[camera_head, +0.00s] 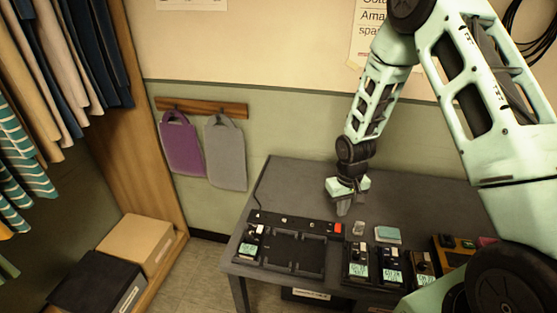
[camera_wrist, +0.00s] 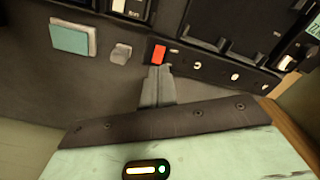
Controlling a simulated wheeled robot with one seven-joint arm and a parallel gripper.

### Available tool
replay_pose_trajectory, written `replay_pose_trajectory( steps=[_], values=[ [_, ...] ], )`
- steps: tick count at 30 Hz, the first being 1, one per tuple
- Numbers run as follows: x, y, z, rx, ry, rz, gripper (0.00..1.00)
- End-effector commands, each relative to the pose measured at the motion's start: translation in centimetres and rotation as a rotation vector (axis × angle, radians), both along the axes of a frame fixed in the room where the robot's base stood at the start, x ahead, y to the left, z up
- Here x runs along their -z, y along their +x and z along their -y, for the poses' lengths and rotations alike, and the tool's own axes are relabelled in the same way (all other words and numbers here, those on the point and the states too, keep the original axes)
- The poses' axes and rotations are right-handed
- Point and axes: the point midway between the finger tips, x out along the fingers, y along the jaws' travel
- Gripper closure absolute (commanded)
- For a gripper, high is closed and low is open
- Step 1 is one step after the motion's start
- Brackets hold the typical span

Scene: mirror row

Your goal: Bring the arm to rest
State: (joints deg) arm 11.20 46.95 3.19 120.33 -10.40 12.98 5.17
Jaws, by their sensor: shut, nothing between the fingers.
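My gripper (camera_head: 344,208) hangs at the end of my mint-green arm, pointing down above the dark table (camera_head: 296,178). Its fingers are shut with nothing between them. In the wrist view the closed fingers (camera_wrist: 158,72) point toward a red block (camera_wrist: 158,54) at the end of a black tray; how far above it they are, I cannot tell. The black tray (camera_head: 325,256) lies at the table's front, with the red block also showing in the head view (camera_head: 338,228).
Several handheld devices with lit screens (camera_head: 358,262) stand along the table's front edge. A teal pad (camera_head: 388,234) and a small grey piece (camera_head: 358,228) lie near my gripper. A purple bag (camera_head: 182,145) and a grey bag (camera_head: 226,155) hang on the wall. The table's back is clear.

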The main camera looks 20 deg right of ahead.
Motion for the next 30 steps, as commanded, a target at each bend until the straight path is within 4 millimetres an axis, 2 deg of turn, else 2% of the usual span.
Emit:
replay_pose_trajectory(
  steps=[5,8,11,15,17,21,24,27,30],
  values=[
    [-0.7,0.1,-0.9,-0.015,0.004,0.004,1.00],
    [-2.9,-0.1,-3.7,-0.063,0.015,0.012,1.00],
    [-6.3,-1.1,-8.3,-0.144,0.034,0.021,1.00],
    [-11.3,-4.8,-14.9,-0.287,0.057,0.026,1.00],
    [-13.2,-7.0,-17.4,-0.350,0.065,0.026,1.00],
    [-16.8,-13.0,-21.7,-0.500,0.071,0.025,1.00],
    [-18.6,-17.3,-23.4,-0.598,0.068,0.024,1.00],
    [-19.6,-20.7,-24.2,-0.672,0.061,0.021,1.00],
    [-20.2,-22.9,-24.4,-0.720,0.055,0.020,1.00]
  ],
)
